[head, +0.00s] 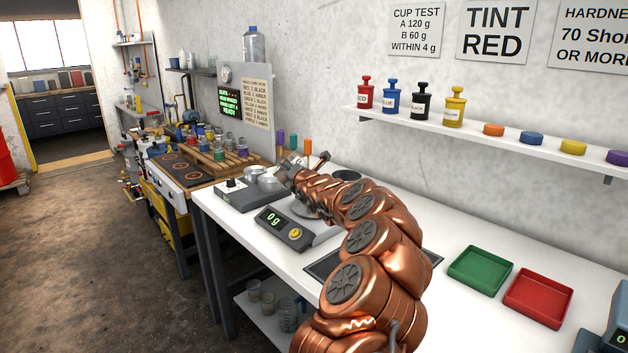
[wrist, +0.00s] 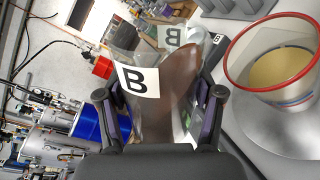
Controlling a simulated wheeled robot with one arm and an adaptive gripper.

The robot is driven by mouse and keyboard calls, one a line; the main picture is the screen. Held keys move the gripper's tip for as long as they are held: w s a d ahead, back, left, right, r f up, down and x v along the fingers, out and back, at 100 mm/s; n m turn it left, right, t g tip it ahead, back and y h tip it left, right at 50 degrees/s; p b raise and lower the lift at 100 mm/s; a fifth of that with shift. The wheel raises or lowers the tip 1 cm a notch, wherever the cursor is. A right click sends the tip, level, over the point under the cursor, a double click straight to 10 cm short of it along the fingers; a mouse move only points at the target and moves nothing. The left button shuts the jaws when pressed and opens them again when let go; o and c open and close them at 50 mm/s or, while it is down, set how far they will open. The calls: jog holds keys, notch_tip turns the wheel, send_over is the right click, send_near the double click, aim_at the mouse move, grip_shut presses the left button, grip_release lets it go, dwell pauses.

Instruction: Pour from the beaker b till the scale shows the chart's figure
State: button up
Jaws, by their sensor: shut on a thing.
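My gripper (wrist: 162,112) is shut on beaker B (wrist: 150,100), a clear vessel with a white B label and brown contents. A second, reversed B mark shows behind it. The beaker looks tilted in the wrist view, but its true tilt is hard to tell. To its right, apart from it, a clear cup (wrist: 232,72) with a red rim and a tan inside stands on a round grey pan (wrist: 270,135). The scale (head: 284,229) shows 0 g. The chart (head: 415,31) reads A 120 g, B 60 g, within 4 g. My arm hides the cup in the head view.
A grey unit with metal pots (head: 250,190) stands left of the scale. A green tray (head: 479,270) and a red tray (head: 538,298) lie to the right on the white bench. A shelf (head: 540,149) with coloured bottles runs along the wall above.

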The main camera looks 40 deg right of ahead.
jog(key=shift+f+m+y+p, duration=0.2)
jog(key=shift+m+p, duration=0.5)
jog(key=shift+p, duration=1.25)
jog(key=shift+f+m+y+p, duration=0.2)
jog(key=shift+m+p, duration=0.5)
jog(key=shift+p, duration=1.2)
jog(key=shift+f+p, duration=0.2)
jog(key=shift+p, duration=0.1)
dwell(0.5)
jog(key=b, duration=0.3)
jog(key=shift+f+h, duration=0.15)
jog(key=shift+h, duration=0.15)
jog(key=n+b, duration=0.1)
jog(key=b, duration=0.1)
jog(key=n+b, duration=0.1)
jog(key=b, duration=0.2)
jog(key=shift+r, duration=0.3)
jog(key=shift+r+n+b, duration=0.15)
jog(key=shift+n+b, duration=0.25)
jog(key=shift+b, duration=0.45)
jog(key=shift+r, duration=0.45)
jog(key=shift+n, duration=0.3)
jog(key=shift+f+b, duration=0.1)
jog(key=shift+b, duration=0.35)
